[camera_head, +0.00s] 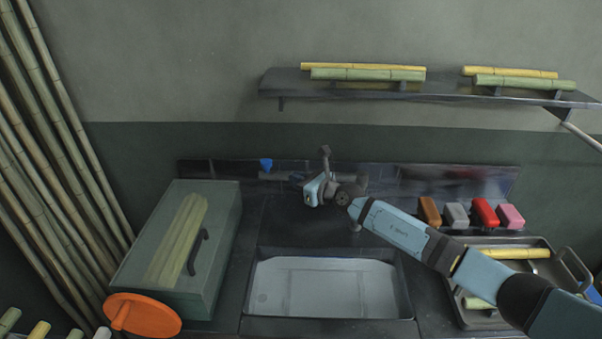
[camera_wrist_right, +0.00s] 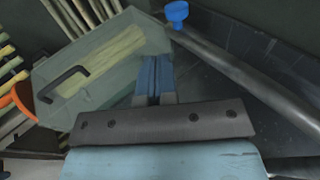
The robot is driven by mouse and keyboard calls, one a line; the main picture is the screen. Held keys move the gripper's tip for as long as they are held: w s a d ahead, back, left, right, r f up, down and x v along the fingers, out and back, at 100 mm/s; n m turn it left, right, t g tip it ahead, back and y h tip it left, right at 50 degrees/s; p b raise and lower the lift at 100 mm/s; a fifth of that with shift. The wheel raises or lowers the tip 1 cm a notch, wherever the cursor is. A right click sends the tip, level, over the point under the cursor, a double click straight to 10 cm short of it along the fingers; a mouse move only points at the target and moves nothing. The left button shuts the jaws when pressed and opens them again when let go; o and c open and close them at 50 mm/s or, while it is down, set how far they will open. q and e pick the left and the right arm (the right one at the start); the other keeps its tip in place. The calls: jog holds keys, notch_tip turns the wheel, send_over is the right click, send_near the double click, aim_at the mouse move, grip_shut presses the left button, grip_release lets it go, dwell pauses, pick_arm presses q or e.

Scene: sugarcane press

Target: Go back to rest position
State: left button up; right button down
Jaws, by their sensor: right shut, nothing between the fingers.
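My right arm comes in from the right in the head view and reaches across the back of the counter. Its gripper (camera_head: 313,190) is above the counter behind the sink, pointing left. In the right wrist view its two blue fingers (camera_wrist_right: 153,78) are together with nothing between them. The gripper touches nothing that I can see. My left gripper is not in view.
A green box (camera_head: 190,292) with a dark handle and an orange disc (camera_head: 143,315) stands left of the sink (camera_head: 325,285). A blue knob (camera_head: 266,164) is behind. A tray (camera_head: 535,243) holds cane at right. A shelf (camera_head: 440,92) with cane hangs above.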

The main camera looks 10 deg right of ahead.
jog(key=s+f+m+t+h+p, duration=0.1)
jog(key=s+f+m, duration=0.4)
jog(key=s+m, duration=0.5)
jog(key=s+f+m+t+h+p, duration=0.15)
jog(key=s+f+m, duration=0.35)
jog(key=s+m, duration=0.5)
jog(key=s+d+f+m+g+h, duration=0.1)
jog(key=s+d+f+m, duration=0.1)
jog(key=s+m, duration=0.5)
jog(key=s+d+f+m+g+h, duration=0.1)
jog(key=s+d+f+m+h, duration=0.1)
jog(key=s+m, duration=0.5)
jog(key=s+d+f+m+g+h+p, duration=0.1)
jog(key=s+d+f+m, duration=0.3)
jog(key=s, duration=0.8)
jog(key=f+m+g+h, duration=0.1)
jog(key=f+m, duration=0.1)
jog(key=m, duration=0.1)
jog(key=shift+d, duration=0.15)
jog(key=shift+w, duration=0.1)
